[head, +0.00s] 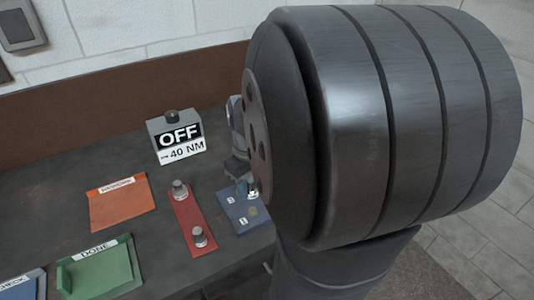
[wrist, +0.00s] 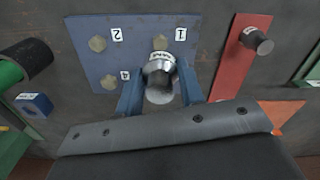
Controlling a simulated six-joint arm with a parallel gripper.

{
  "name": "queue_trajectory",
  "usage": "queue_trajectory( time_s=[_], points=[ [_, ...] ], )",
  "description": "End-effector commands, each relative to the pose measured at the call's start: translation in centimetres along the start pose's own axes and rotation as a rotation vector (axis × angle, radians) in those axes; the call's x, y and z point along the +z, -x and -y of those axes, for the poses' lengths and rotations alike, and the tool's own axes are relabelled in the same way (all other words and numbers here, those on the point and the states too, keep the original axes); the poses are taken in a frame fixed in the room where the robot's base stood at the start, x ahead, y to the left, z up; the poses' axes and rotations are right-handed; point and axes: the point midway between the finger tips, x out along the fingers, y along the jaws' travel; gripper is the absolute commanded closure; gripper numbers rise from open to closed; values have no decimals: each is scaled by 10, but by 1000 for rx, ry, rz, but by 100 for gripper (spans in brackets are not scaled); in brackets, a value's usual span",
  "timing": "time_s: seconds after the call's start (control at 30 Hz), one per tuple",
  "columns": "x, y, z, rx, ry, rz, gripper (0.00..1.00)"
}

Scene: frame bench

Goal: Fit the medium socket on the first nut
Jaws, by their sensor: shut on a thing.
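In the wrist view my gripper (wrist: 159,92) is shut on a silver socket (wrist: 160,66) with a white label that I cannot read surely. The socket is between the two blue fingers, over the lower right of the blue plate (wrist: 105,27). The first nut (wrist: 160,42), beside label 1, shows just beyond the socket, which does not cover it. Two other nuts show by labels 2 (wrist: 97,43) and 4 (wrist: 107,82). The gap between socket and plate is hard to judge. In the head view my arm hides most of the gripper; the blue plate (head: 236,212) shows partly.
A red strip (head: 186,216) left of the plate carries two sockets (head: 180,188) (head: 199,237). An orange REWORK tray (head: 120,205), a green DONE tray (head: 100,270) and a blue CHECK tray (head: 22,287) lie farther left. A box reading OFF, 40 NM (head: 178,140) stands behind.

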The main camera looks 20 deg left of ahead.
Motion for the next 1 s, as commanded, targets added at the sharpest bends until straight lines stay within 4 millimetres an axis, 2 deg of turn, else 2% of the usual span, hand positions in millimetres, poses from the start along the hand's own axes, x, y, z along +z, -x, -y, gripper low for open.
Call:
queue_trajectory(
  time_s=[0.53,1.0],
  points=[
    [0,-46,0,-1,1,1,89],
    [0,-54,0,0,1,0,89]
  ],
)
